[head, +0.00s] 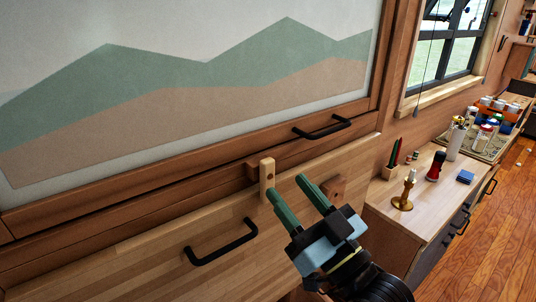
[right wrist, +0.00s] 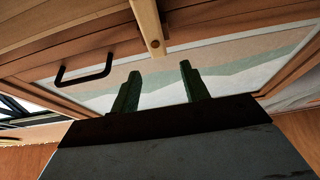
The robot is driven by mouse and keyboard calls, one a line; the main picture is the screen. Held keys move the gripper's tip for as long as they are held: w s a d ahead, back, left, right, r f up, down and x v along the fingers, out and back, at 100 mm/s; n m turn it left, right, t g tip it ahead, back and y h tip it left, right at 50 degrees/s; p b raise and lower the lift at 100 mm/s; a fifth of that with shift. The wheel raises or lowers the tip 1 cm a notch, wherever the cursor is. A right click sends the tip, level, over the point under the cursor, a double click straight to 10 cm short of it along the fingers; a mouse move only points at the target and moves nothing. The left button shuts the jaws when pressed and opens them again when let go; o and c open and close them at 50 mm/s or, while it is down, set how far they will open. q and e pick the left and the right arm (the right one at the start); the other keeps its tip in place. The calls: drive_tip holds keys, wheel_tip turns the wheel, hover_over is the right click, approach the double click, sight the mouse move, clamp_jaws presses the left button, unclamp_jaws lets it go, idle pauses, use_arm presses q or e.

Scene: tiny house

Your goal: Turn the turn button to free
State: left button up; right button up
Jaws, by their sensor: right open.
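The turn button (head: 266,182) is a narrow pale wood bar with a dark pivot spot. It stands upright at the top edge of the pale wood panel (head: 150,262), below the framed picture. In the right wrist view the pale bar with its dark spot, likely the turn button (right wrist: 148,24), shows at the top. My right gripper (head: 286,180) is open, its two green fingers pointing up toward the panel just right of the button. The left finger is close beside the bar; I cannot tell whether it touches. The fingers also show in the right wrist view (right wrist: 160,70), with nothing between them.
A black handle (head: 222,242) is on the panel, and another (head: 323,127) is on the picture frame's lower rail. A brown wooden block (head: 334,187) sticks out right of my gripper. At right a counter (head: 425,205) holds a brass candlestick (head: 404,192) and other small objects.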

sight(269, 164)
drive_tip(key=p+x, duration=0.1)
drive_tip(key=x, duration=0.6)
drive_tip(key=shift+w+a+r, duration=0.1)
drive_tip(key=shift+w+a, duration=0.05)
drive_tip(key=shift+w, duration=0.15)
drive_tip(key=shift+c, duration=0.4)
drive_tip(key=c, duration=0.9)
drive_tip(key=shift+s+a+n+g+y, duration=0.15)
drive_tip(key=shift+n+g+y, duration=0.25)
drive_tip(key=shift+n, duration=0.7)
drive_tip(key=o, duration=1)
